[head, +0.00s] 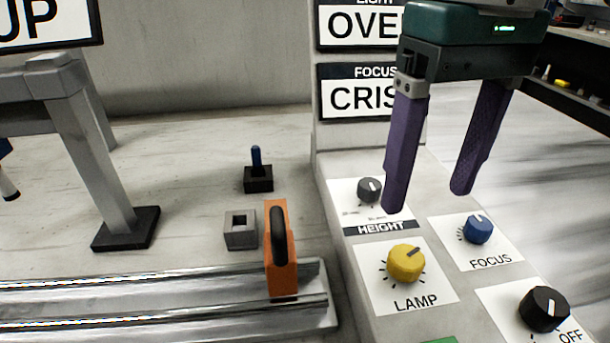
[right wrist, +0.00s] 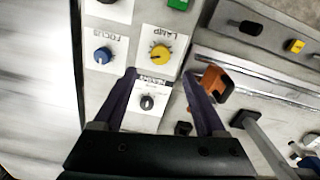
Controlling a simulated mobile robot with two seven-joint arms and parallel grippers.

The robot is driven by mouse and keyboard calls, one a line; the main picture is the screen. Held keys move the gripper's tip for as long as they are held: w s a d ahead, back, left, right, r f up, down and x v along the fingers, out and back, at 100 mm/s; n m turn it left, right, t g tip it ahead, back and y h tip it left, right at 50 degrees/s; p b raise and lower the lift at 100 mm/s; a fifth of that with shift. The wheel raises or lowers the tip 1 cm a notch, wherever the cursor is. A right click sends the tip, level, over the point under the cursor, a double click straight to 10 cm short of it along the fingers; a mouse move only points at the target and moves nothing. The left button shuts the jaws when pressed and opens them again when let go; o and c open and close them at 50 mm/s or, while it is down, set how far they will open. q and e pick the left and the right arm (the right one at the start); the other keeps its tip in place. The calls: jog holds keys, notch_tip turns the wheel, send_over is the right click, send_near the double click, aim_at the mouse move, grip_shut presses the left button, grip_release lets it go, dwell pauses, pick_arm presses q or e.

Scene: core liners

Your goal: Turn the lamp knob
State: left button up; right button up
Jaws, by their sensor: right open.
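The lamp knob (head: 406,263) is yellow with a dark pointer line and sits on a white plate marked LAMP on the control panel. It also shows in the right wrist view (right wrist: 160,54), beyond the fingertips. My right gripper (head: 428,202) is open and empty, with purple fingers pointing down above the panel. In the head view its fingertips are above and behind the lamp knob, near the height knob (head: 369,190), and apart from the lamp knob. In the right wrist view the height knob (right wrist: 147,102) lies between the fingers. My left gripper is not in view.
The blue focus knob (head: 478,230) and a black knob (head: 544,308) marked OFF sit right of the lamp knob. An orange block (head: 281,250) with a black handle stands on metal rails left of the panel. Signs (head: 358,92) rise behind the panel.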

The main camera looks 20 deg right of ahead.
aim_at(408, 256)
notch_tip(408, 256, down, 9)
jog(key=shift+s+b, duration=0.1)
jog(key=shift+b, duration=1.15)
grip_shut()
